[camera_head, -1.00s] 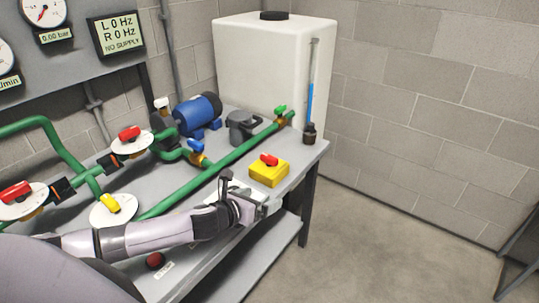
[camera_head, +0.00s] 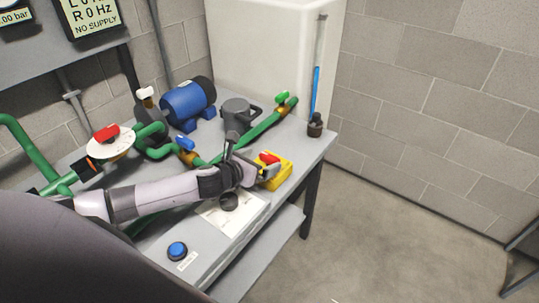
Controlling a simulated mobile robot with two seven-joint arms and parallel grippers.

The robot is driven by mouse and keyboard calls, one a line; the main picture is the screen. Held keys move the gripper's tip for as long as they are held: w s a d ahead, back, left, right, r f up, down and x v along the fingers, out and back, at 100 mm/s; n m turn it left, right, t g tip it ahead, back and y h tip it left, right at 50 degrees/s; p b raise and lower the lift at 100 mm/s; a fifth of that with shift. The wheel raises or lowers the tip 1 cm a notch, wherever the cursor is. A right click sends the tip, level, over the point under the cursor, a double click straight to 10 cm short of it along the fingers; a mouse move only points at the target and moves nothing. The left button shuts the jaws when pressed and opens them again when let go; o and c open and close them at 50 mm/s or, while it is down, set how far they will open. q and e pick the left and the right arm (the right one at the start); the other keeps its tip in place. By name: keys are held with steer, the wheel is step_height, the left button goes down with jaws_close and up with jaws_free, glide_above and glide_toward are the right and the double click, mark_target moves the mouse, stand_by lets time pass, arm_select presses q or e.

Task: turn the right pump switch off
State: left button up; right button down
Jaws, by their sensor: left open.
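A yellow switch box (camera_head: 284,177) with a red handle (camera_head: 268,158) sits on the bench near its right end. I take it for the right pump switch; no second box like it shows. My left gripper (camera_head: 262,170) is open at the left side of the box, close to the red handle and covering part of the box. Whether a finger touches the handle I cannot tell. The display (camera_head: 92,12) on the panel reads L 0 Hz, R 0 Hz, NO SUPPLY. My right gripper is not in view.
A black knob (camera_head: 229,201) on a white plate and a blue button (camera_head: 177,251) are on the bench front. Behind are green pipes (camera_head: 262,128), a blue motor (camera_head: 185,104), a grey pump (camera_head: 238,113) and a white tank (camera_head: 265,50).

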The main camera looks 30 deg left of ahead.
mark_target(268, 157)
arm_select(q)
steer(key=shift+b+x, duration=0.3)
steer(key=shift+x, duration=2.35)
steer(key=c, duration=1)
